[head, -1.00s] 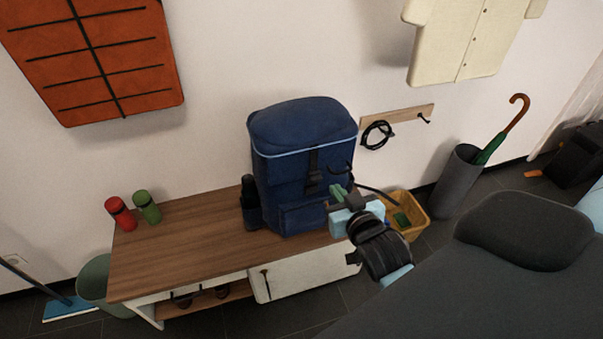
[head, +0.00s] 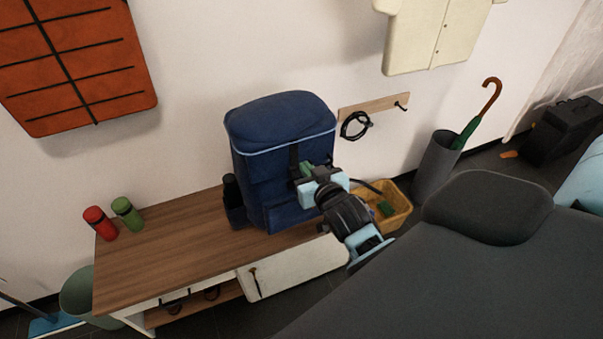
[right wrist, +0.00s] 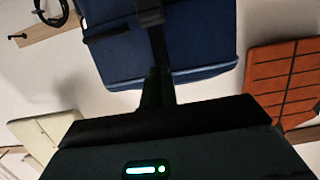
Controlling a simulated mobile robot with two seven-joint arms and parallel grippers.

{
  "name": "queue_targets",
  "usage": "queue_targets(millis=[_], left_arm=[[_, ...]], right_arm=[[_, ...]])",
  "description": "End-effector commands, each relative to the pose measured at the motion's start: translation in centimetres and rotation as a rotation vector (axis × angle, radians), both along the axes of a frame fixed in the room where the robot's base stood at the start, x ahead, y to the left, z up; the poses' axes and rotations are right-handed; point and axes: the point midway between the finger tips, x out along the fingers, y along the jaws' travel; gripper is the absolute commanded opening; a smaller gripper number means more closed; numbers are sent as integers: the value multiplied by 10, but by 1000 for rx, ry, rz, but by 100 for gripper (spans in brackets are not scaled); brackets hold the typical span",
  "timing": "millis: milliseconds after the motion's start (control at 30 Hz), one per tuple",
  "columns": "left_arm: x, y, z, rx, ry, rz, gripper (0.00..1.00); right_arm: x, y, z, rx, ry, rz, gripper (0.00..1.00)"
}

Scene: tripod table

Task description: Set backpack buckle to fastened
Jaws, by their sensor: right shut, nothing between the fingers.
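The blue backpack (head: 270,165) stands upright on the wooden bench, with a light blue seam under its lid. Its dark front strap (head: 293,157) runs down from the lid; my right gripper (head: 306,173) covers the lower strap and the buckle area in the head view. In the right wrist view a dark buckle part (right wrist: 149,12) sits on the strap at the top edge. My right gripper's green fingers (right wrist: 157,88) are shut and empty, close in front of the strap; I cannot tell whether they touch it. Whether the buckle is fastened is unclear. My left gripper is not in view.
A yellow basket (head: 398,215) and a grey umbrella stand (head: 436,165) are to the right.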

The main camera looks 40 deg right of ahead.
Motion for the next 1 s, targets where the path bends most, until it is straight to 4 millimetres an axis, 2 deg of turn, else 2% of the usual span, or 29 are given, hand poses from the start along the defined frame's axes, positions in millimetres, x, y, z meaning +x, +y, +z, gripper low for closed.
queue_targets(millis=[33,200,300,500,1000], left_arm=[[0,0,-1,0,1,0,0],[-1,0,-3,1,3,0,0],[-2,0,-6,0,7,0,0],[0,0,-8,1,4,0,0],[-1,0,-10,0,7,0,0]], right_arm=[[10,-3,-2,-1,-1,0,0],[38,-9,-10,-1,0,0,0],[34,-8,-29,1,6,0,0],[34,-8,-46,0,1,0,0],[34,-8,-53,0,1,0,0]])
